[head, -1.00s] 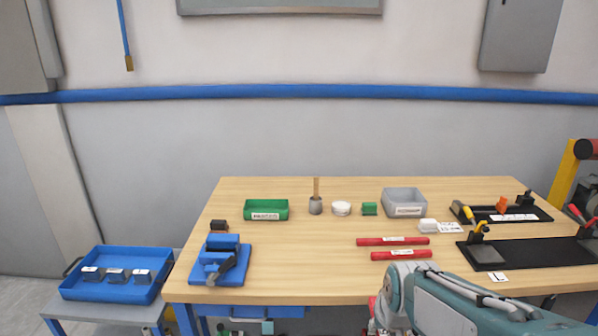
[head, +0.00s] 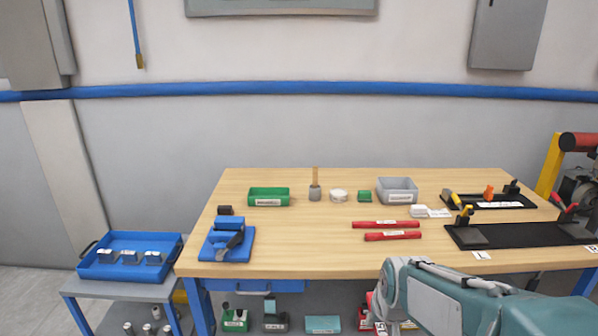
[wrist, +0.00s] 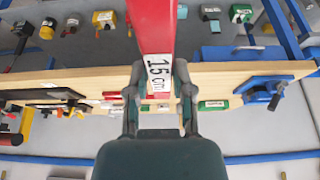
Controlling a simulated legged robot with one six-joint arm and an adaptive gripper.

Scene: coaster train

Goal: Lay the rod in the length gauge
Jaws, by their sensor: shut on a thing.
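My gripper (wrist: 159,72) is shut on a red rod (wrist: 150,25) with a white "15 cm" label, in the wrist view. The rod runs from the jaws to the picture's top edge; its far end is out of view. Two more red rods lie on the bench, a rear one (head: 386,225) and a front one (head: 392,235). At the right are a long black fixture (head: 520,235) with yellow- and red-handled clamps and a shorter black fixture (head: 495,202) behind it. I cannot tell which fixture is the length gauge. In the head view my gripper's tips are hidden.
The wooden bench (head: 310,255) is clear at front centre. A blue fixture (head: 228,243) stands at its left. A green bin (head: 268,197), a grey bin (head: 397,190) and small items line the back. A blue tray (head: 130,258) sits on a side cart. Bins stand under the bench.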

